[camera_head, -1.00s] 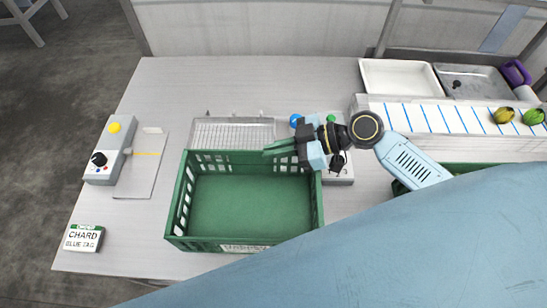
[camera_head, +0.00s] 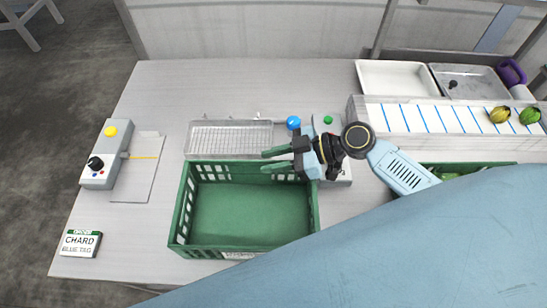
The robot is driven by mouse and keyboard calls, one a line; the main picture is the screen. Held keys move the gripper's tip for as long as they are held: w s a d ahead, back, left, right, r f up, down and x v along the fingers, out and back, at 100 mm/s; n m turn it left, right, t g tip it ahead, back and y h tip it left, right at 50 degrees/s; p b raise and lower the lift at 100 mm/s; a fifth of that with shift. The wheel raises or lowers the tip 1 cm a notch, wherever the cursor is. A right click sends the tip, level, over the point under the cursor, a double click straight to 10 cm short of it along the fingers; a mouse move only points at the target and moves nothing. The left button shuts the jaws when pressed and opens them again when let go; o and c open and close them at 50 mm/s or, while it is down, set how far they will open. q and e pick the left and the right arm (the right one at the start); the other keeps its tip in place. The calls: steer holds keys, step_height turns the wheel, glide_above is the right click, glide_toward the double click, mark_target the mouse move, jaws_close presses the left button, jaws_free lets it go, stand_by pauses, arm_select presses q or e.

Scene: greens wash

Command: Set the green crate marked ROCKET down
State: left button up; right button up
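An empty green crate (camera_head: 250,213) with slotted walls stands on the grey table, apparently flat. A white label (camera_head: 238,255) on its near wall shows only as a thin strip, and I cannot read its text. My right gripper (camera_head: 264,161) is at the crate's far rim, toward its right corner. Its two green fingers are spread apart with nothing clamped between them, and I cannot tell whether one still touches the rim. My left gripper is out of view.
A wire rack (camera_head: 229,137) lies just behind the crate. A control box (camera_head: 104,153) and a CHARD sign (camera_head: 81,243) stand at left. A second green crate (camera_head: 480,166) at right is mostly hidden by my arm. A striped board (camera_head: 440,118) holds two vegetables.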

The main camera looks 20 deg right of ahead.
steer(key=shift+r, duration=0.15)
steer(key=b+v, duration=0.1)
steer(key=v, duration=1.1)
steer(key=shift+b, duration=0.4)
